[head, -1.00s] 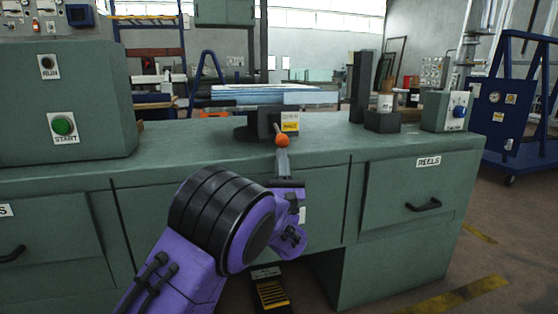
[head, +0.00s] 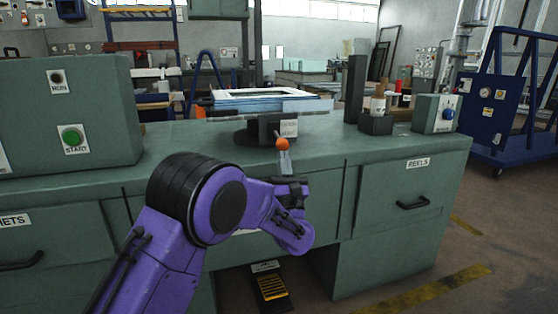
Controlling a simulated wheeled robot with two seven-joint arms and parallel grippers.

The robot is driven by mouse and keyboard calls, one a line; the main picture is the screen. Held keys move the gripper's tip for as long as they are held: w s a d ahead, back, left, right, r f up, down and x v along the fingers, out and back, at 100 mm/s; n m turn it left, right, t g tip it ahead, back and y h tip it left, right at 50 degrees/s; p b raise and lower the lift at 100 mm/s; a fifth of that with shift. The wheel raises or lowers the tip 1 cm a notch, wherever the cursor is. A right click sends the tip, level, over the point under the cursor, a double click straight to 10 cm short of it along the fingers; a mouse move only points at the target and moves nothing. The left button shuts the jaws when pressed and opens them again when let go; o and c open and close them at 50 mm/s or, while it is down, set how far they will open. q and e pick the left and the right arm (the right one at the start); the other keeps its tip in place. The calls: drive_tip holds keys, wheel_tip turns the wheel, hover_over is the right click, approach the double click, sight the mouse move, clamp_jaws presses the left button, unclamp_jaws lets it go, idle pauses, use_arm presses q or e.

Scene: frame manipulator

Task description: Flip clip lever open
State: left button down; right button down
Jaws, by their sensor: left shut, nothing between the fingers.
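The clip lever shows as a thin stem with an orange ball knob (head: 282,144), at the front of a dark clamp stand (head: 262,131) on the green bench. My left gripper (head: 285,163) is shut and empty, pointing away from me just below the orange knob. Its tips overlap the knob's lower edge in the picture; I cannot tell whether they touch it. My purple left wrist hides part of the bench front. My right gripper is not in view.
A green cabinet with a START button (head: 72,139) stands on the bench at left. A dark post (head: 356,90), a small dark box (head: 376,123) and a control box with a blue knob (head: 436,113) stand at right. A blue cart (head: 510,100) is beyond.

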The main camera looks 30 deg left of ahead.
sight(285, 142)
use_arm(q)
drive_tip(key=r+g+h+p, duration=0.1)
drive_tip(key=r+p, duration=0.1)
drive_tip(key=p, duration=0.1)
drive_tip(key=r+g+p, duration=0.1)
drive_tip(key=r+p, duration=0.1)
drive_tip(key=p, duration=0.2)
drive_tip(key=r+n+g+h+p, duration=0.1)
drive_tip(key=g+p, duration=0.1)
drive_tip(key=p, duration=0.1)
drive_tip(key=shift+s+d+r+h, duration=0.3)
drive_tip(key=shift+s+d+r, duration=0.05)
drive_tip(key=shift+s+r, duration=0.05)
drive_tip(key=shift+r+g+h+p, duration=0.25)
drive_tip(key=shift+g+h+p, duration=0.2)
drive_tip(key=shift+p, duration=0.6)
drive_tip(key=shift+d+f, duration=0.15)
drive_tip(key=shift+f, duration=0.15)
drive_tip(key=f+b, duration=0.1)
drive_tip(key=s+d+f+b, duration=0.1)
drive_tip(key=s+f+b, duration=0.1)
drive_tip(key=shift+s+d+f+b, duration=0.15)
drive_tip(key=shift+d+f+b, duration=0.15)
drive_tip(key=shift+b, duration=0.1)
drive_tip(key=p+v, duration=0.1)
drive_tip(key=v, duration=0.8)
